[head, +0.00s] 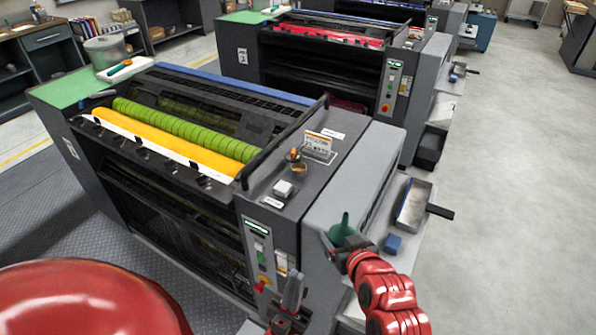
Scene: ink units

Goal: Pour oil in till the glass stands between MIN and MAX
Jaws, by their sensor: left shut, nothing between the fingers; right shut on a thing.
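The near grey press unit (345,180) fills the middle of the head view. On its top right end are a small orange-rimmed opening (299,167) and a small brown and orange piece (293,154) beside it. A dark green vessel with a thin upright spout, perhaps the oil can (343,232), is at the unit's right side. My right gripper (345,252) is shut on it. My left gripper (292,288) is shut and empty, low in front of the unit's control panel. I cannot make out a glass with MIN and MAX marks or an oil level.
A control panel (258,250) faces front. A grey tray (414,203) with a dark handle and a blue block (392,244) lie to the right. Green and yellow rollers (180,140) are at left. A second unit (320,65) stands behind. The right floor is clear.

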